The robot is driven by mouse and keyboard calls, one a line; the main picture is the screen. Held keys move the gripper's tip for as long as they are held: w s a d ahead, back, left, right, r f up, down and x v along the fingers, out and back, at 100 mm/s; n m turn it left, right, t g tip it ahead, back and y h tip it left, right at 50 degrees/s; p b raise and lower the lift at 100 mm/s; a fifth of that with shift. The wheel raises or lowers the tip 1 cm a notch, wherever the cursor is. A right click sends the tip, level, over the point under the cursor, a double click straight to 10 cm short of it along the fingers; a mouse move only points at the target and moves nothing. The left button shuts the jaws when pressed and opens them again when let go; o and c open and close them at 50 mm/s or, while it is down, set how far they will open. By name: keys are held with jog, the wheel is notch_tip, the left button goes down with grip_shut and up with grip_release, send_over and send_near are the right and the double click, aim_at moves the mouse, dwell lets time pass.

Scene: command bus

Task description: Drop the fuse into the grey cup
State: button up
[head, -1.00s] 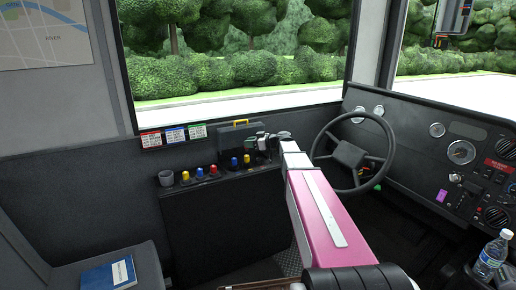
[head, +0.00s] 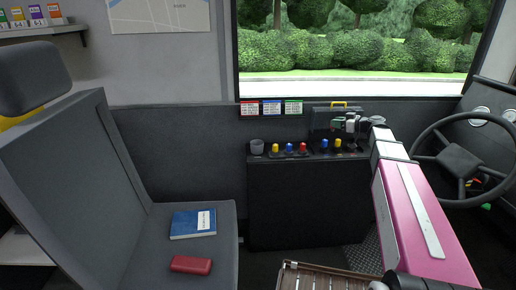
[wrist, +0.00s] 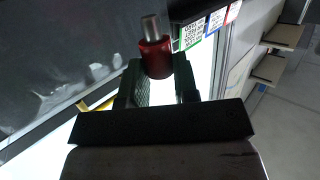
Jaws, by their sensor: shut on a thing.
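The grey cup (head: 257,147) stands upright at the left end of the black console top, in the head view. My gripper (head: 344,125) is above the right part of that console, to the right of the cup and apart from it. In the wrist view, my gripper (wrist: 160,82) is shut on a red fuse (wrist: 155,57) with a metal end that sticks out beyond the fingers. The fuse in the grip cannot be made out in the head view. The inside of the cup is hidden.
Several yellow, blue and red pieces (head: 303,148) stand along the console top (head: 316,157) between cup and gripper. A dark case with a yellow handle (head: 338,103) stands behind my gripper. A seat (head: 150,262) holds a blue book (head: 193,223) and a red case (head: 191,265).

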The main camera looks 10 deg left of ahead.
dwell(0.5)
jog(key=shift+d+r+m+t+h, duration=2.55)
jog(key=shift+r+m+t+h, duration=1.65)
jog(key=shift+r+m+h, duration=1.7)
jog(key=s+a+f+n+g+y, duration=0.3)
jog(key=a+n+y, duration=0.1)
jog(key=a, duration=0.9)
jog(key=s+a+f+n+g+y, duration=0.2)
jog(key=a+f+n+g+y, duration=0.15)
jog(key=a, duration=0.85)
jog(key=s+a+f+n+g+y, duration=0.2)
jog(key=s+a+f+n+y, duration=0.15)
jog(key=a, duration=0.95)
jog(key=shift+n+y, duration=0.4)
jog(key=shift+w+f, duration=0.15)
jog(key=shift+f, duration=0.8)
jog(key=shift+w+f, duration=0.2)
jog(key=shift+f, duration=0.8)
jog(key=shift+w+f, duration=0.15)
jog(key=shift+f, duration=0.8)
